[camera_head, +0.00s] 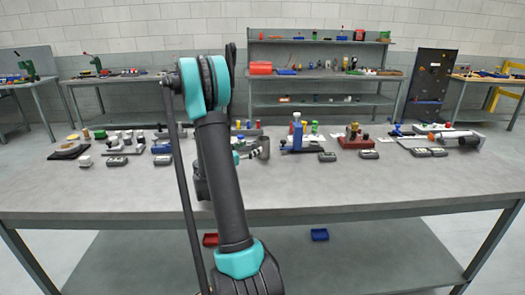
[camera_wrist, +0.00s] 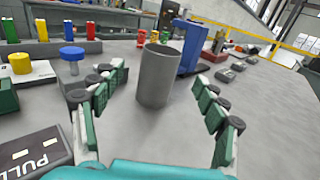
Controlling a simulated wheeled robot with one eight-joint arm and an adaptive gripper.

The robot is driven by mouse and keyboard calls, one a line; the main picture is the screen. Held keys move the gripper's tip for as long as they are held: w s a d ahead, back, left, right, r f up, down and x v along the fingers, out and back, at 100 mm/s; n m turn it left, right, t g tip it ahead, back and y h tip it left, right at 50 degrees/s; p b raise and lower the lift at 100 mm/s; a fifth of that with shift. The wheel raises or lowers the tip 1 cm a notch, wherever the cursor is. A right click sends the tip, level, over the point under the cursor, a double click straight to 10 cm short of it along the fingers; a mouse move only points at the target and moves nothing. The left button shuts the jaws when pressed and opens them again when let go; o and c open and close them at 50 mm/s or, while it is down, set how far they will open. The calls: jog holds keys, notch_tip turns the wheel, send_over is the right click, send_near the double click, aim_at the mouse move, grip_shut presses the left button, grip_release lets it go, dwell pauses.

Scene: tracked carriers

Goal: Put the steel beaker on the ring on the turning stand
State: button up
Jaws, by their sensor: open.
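The steel beaker (camera_wrist: 157,80), a plain grey open-topped cylinder, stands upright on the grey table in the wrist view. My gripper (camera_wrist: 160,84) is open, with its green-padded fingers apart on the left and right of the beaker. The beaker is not gripped. In the head view my arm hides most of the gripper, and a grey cylinder (camera_head: 264,147) that looks like the beaker shows just right of the arm. I cannot tell surely which device is the turning stand or see its ring; a dark low base (camera_head: 68,151) at the far left may be it.
A blue upright fixture (camera_wrist: 188,47) stands just behind and right of the beaker. A blue-topped peg (camera_wrist: 72,57) and a PULL box (camera_wrist: 38,150) are on the left. A red-brown fixture (camera_head: 355,138) stands farther right. The table's front strip is clear.

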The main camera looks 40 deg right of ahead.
aim_at(259, 142)
jog(key=x, duration=0.8)
jog(key=shift+d+r, duration=0.1)
jog(key=shift+d, duration=0.3)
jog(key=c, duration=1.4)
jog(key=shift+r, duration=0.2)
